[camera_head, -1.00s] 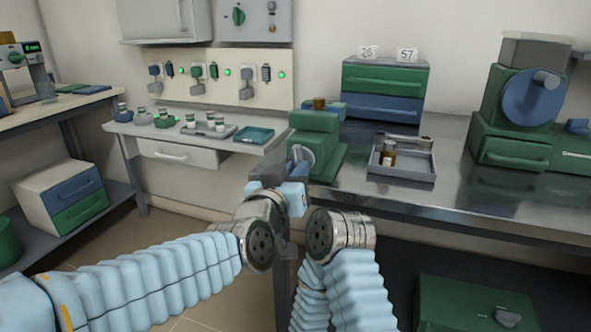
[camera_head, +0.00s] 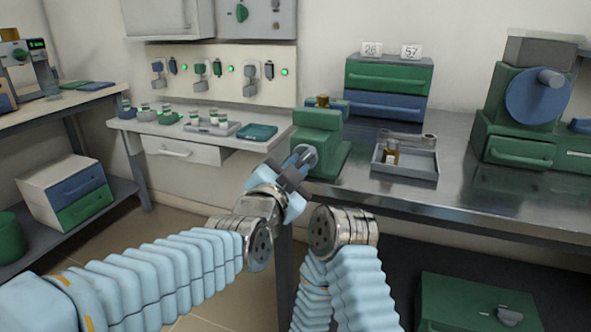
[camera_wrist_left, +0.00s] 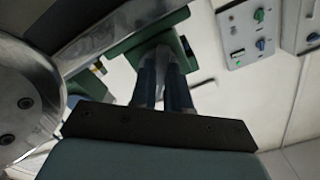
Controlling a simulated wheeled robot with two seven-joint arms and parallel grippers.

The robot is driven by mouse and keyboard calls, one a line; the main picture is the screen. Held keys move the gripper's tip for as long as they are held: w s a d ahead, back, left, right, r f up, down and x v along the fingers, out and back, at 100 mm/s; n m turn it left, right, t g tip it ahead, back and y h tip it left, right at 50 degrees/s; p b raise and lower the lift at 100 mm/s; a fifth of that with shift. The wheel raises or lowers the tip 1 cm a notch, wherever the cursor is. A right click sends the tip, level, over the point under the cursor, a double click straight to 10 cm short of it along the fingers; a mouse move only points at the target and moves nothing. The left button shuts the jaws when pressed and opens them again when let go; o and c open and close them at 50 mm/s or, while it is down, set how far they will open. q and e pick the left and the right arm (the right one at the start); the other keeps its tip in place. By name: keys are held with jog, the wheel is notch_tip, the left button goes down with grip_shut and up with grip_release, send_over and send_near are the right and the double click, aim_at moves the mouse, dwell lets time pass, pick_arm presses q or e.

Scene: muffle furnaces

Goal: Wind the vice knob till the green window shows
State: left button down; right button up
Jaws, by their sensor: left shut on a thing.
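The green vice (camera_head: 318,142) stands at the left end of the steel bench, with a round grey knob (camera_head: 310,155) on its front. My left gripper (camera_head: 299,160) is shut on the knob, its body tilted below and to the left of it. In the left wrist view, the two dark blue fingers (camera_wrist_left: 163,82) reach to the green vice (camera_wrist_left: 140,38) and hold the pale knob shaft between them. I cannot make out a green window on the vice. My right gripper does not show.
A grey tray (camera_head: 420,171) with a small brown bottle (camera_head: 391,153) lies right of the vice. Green and blue drawers (camera_head: 388,77) stand behind.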

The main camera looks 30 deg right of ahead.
pick_arm(q)
jog(key=shift+f+m, duration=0.2)
jog(key=shift+m, duration=0.3)
jog(key=c, duration=1.1)
grip_release()
jog(key=shift+r, duration=0.15)
jog(key=v, duration=1.4)
jog(key=shift+w, duration=0.1)
